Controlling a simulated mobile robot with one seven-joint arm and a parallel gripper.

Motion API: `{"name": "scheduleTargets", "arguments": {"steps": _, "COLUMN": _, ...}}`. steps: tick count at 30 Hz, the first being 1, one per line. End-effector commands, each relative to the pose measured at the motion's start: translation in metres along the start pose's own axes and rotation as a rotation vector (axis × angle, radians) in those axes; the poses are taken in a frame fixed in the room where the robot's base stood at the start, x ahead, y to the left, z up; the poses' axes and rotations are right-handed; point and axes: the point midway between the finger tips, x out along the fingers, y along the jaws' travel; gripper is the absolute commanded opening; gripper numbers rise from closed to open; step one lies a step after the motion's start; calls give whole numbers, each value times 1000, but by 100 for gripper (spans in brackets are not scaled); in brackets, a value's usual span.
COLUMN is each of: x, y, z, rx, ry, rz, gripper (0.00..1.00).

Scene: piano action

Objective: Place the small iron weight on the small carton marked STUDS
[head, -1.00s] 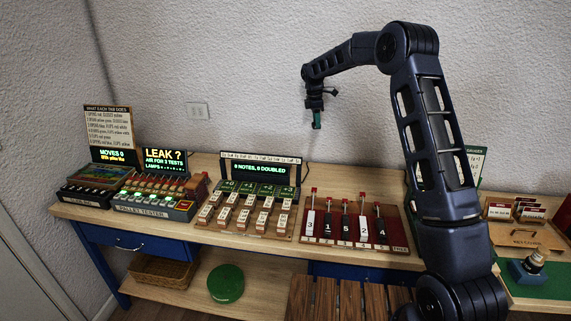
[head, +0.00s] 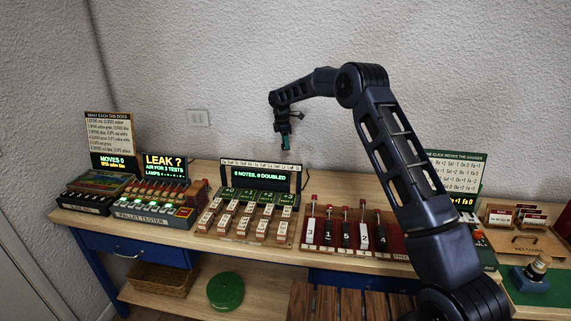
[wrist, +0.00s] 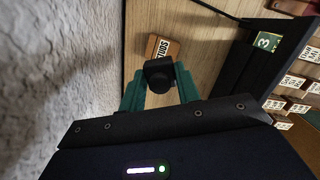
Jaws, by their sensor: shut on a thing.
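In the wrist view the small iron weight (wrist: 158,76), dark and rounded, sits between the green fingertips of my gripper (wrist: 160,88), which is shut on it. The small carton marked STUDS (wrist: 160,43), orange-brown with a pale lettered label, lies on the wooden bench top beyond the weight, partly covered by it in the view. The weight appears to be above the bench, apart from the carton. In the head view my gripper (head: 285,144) hangs fingers down above the dark display panel. The carton is not visible in the head view, and the weight cannot be made out there.
The display panel (head: 261,175) stands at the bench's back, with rows of labelled blocks (head: 243,222) before it. A pallet tester (head: 155,214) is to its left, numbered levers (head: 345,235) to its right. The rough wall (wrist: 50,60) is close beside my gripper.

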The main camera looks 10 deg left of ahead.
Motion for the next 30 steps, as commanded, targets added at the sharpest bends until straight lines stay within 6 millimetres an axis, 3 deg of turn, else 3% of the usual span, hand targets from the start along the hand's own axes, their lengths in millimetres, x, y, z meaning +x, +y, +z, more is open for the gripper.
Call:
{"name": "scheduleTargets", "arguments": {"steps": 6, "x": 44, "y": 0, "z": -6, "rx": -1, "ry": -1, "rz": -2, "gripper": 2}}
{"name": "scheduleTargets", "arguments": {"steps": 9, "x": 56, "y": 0, "z": -7, "rx": 0, "ry": 0, "rz": 1, "gripper": 2}}
{"name": "scheduleTargets", "arguments": {"steps": 17, "x": 71, "y": 0, "z": -9, "rx": 0, "ry": 0, "rz": 0, "gripper": 2}}
{"name": "scheduleTargets", "arguments": {"steps": 25, "x": 104, "y": 0, "z": -14, "rx": 0, "ry": 1, "rz": 0, "gripper": 2}}
{"name": "scheduleTargets", "arguments": {"steps": 30, "x": 107, "y": 0, "z": -14, "rx": 0, "ry": 1, "rz": 1, "gripper": 2}}
